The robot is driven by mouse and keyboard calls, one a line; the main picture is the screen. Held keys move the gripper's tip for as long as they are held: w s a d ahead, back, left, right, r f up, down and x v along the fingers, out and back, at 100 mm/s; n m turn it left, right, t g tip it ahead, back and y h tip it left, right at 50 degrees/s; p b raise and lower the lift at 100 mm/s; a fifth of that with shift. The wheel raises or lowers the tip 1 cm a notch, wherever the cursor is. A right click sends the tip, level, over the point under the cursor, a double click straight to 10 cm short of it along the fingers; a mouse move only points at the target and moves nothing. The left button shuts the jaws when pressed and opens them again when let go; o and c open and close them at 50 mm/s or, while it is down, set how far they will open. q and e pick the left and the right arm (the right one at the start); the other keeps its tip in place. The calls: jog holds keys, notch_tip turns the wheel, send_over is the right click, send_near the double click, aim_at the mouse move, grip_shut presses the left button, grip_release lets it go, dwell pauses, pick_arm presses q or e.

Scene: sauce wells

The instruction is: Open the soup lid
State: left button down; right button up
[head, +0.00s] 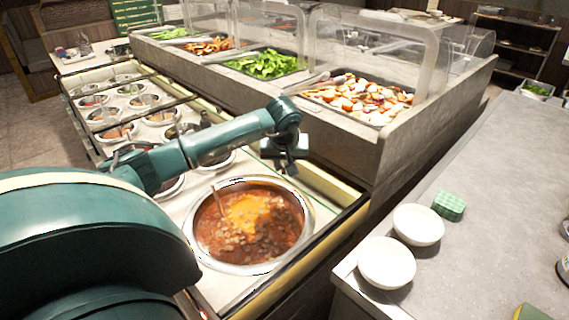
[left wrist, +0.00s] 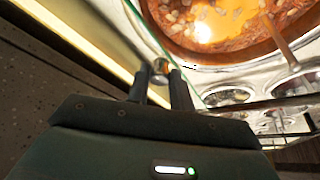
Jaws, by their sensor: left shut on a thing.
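The soup pot (head: 250,262) is a wide round well of reddish-brown soup with a yellow patch, and a ladle handle (head: 217,200) stands in it. The soup surface shows clearly, with no opaque lid over it. My left gripper (head: 290,162) is just beyond the pot's far right rim. In the left wrist view its fingers (left wrist: 162,75) are shut on a small round metal piece, apparently the soup lid's handle (left wrist: 161,66). A thin greenish clear edge (left wrist: 152,38) runs beside it, perhaps the glass lid; its full outline is hard to see. My right gripper is not in view.
Smaller sauce wells (head: 131,89) line the counter at the left. A glass-guarded salad bar (head: 355,150) stands behind my gripper. Two white bowls (head: 387,263) and a green patterned block (head: 449,206) are on the grey counter (head: 480,250) at right, which has much free room.

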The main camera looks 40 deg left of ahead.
pick_arm(q)
jog(key=w, duration=0.2)
jog(key=w+b, duration=0.1)
jog(key=shift+w+d, duration=0.2)
jog(key=shift+w, duration=0.65)
jog(key=c, duration=1.2)
grip_release()
jog(key=shift+c, duration=0.2)
jog(key=shift+s, duration=0.1)
jog(key=v, duration=1.3)
jog(key=shift+r, duration=0.1)
